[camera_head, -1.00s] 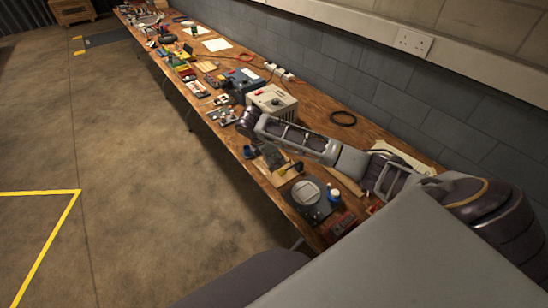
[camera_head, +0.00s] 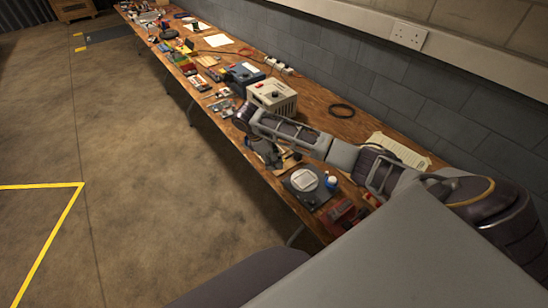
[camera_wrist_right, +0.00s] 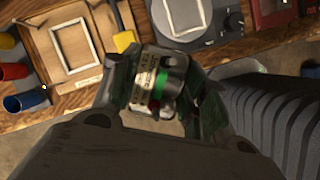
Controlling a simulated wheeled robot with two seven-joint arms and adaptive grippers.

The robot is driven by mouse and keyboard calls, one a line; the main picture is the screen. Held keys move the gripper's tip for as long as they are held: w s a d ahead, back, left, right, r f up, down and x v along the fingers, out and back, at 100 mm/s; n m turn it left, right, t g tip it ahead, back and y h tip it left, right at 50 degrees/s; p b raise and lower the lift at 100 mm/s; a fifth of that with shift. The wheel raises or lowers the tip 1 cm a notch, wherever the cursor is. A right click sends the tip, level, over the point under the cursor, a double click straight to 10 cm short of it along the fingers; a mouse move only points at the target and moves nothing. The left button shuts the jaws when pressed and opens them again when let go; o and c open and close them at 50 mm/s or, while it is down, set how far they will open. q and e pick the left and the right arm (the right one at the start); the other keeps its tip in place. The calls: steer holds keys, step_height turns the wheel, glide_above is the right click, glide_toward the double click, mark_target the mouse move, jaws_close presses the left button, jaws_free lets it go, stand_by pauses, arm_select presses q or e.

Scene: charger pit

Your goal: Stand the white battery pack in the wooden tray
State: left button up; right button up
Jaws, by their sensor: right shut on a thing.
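My right gripper (camera_wrist_right: 165,95) is shut on the white battery pack (camera_wrist_right: 148,70), a pale block with printed labels and a green band. The fingers hide part of the pack. The wooden tray (camera_wrist_right: 58,88) shows at the upper left of the wrist view, with a white square outline inside it. The gripper and pack are beside it in that view, to its lower right. In the head view my right gripper (camera_head: 270,157) is small and dark over the tray area, and the arm hides much of the tray. My left gripper is not in view.
A white-and-blue bottle (camera_head: 330,181) and a red box (camera_head: 343,214) are close by. A beige power unit (camera_head: 271,96) stands further along the bench. Red and blue cylinders (camera_wrist_right: 24,103) lie left of the tray.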

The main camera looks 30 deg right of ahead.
steer(key=m, duration=0.2)
steer(key=s+a+f+m+g+y, duration=0.1)
steer(key=m, duration=0.1)
steer(key=shift+f, duration=0.2)
steer(key=s+a+f+m+g+y, duration=0.1)
steer(key=s+a+f+m+y, duration=0.2)
steer(key=s+a+f+m, duration=0.4)
steer(key=a+f+m, duration=0.1)
steer(key=a+f, duration=0.2)
steer(key=a, duration=0.1)
steer(key=shift+s, duration=0.4)
steer(key=shift+f, duration=0.1)
steer(key=shift+w+a, duration=0.1)
